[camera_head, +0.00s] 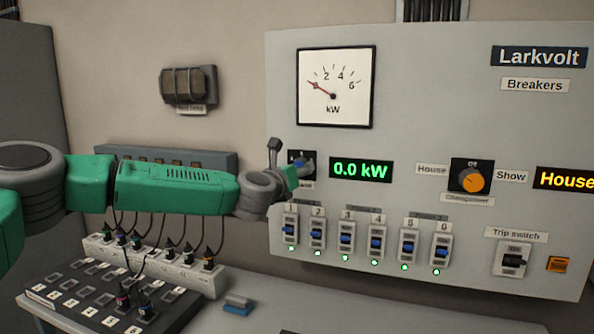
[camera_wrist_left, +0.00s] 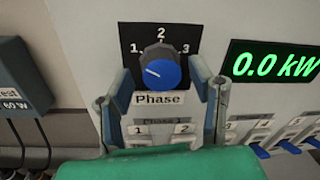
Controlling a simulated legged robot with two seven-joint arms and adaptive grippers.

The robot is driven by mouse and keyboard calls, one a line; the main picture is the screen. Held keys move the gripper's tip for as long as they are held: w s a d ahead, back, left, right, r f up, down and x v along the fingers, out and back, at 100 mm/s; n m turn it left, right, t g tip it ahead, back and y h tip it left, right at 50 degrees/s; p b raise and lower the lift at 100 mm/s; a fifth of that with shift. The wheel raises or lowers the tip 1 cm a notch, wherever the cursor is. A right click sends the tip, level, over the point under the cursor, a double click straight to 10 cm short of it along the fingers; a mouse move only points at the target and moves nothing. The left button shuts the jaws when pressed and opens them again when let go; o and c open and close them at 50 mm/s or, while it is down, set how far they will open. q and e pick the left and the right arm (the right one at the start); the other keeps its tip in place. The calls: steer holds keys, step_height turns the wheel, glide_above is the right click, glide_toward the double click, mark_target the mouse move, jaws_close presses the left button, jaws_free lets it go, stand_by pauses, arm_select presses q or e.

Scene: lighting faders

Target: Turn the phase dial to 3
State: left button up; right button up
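The phase dial is a blue knob (camera_wrist_left: 161,68) on a black plate marked 1, 2 and 3, with a "Phase" label below. Its white pointer line points left, towards the 1 side. In the head view the dial (camera_head: 301,164) is partly hidden by my left gripper (camera_head: 284,158). In the left wrist view the fingers of my left gripper (camera_wrist_left: 163,76) stand apart, one on each side of the dial, with gaps between them and the knob. My right gripper is not in view.
A green 0.0 kW display (camera_head: 361,170) is just right of the dial. A row of breakers (camera_head: 345,240) sits below. An orange changeover knob (camera_head: 472,180) and a trip switch (camera_head: 513,260) are further right. A power strip (camera_head: 205,280) with plugs stands below my left arm.

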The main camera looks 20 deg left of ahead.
arm_select(q)
steer(key=c, duration=0.8)
steer(key=shift+d+f+m+g+y+b, duration=0.15)
steer(key=shift+m+y+b, duration=0.35)
steer(key=shift+m, duration=5.2)
steer(key=shift+a+r+m+g+y+b, duration=0.1)
steer(key=shift+m+g+y+b, duration=0.3)
steer(key=shift+m, duration=5.3)
steer(key=shift+f, duration=0.1)
